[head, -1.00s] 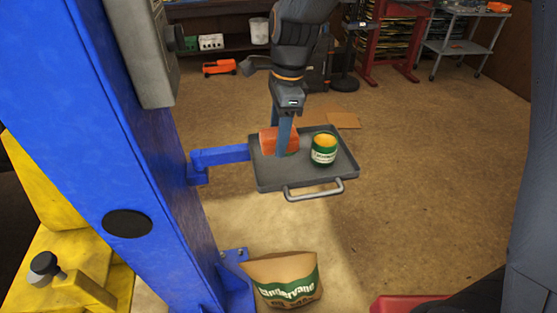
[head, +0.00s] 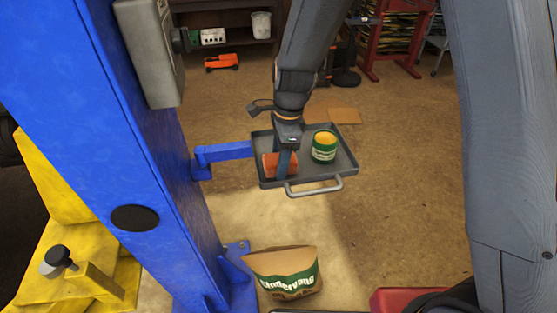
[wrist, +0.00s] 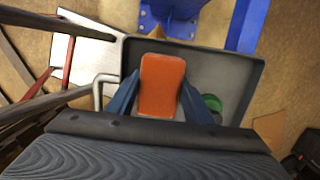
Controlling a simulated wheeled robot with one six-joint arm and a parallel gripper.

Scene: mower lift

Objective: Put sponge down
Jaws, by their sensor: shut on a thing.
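The orange-red sponge (head: 270,166) is at the left front part of the grey tray (head: 318,178). My gripper (head: 283,170) points down and is shut on the sponge. In the wrist view the sponge (wrist: 162,86) sits between my two blue fingers, over the tray (wrist: 228,75). I cannot tell whether the sponge's underside touches the tray floor. A green can (head: 324,146) with a yellow-orange top stands on the tray to the right of the sponge. In the wrist view the can (wrist: 212,104) is partly hidden behind a finger.
The tray has a front handle (head: 315,188) and hangs from a blue arm (head: 226,153) on the blue lift post (head: 125,150). A paper bag (head: 284,272) stands on the floor below. A red object (head: 405,299) is at the bottom right.

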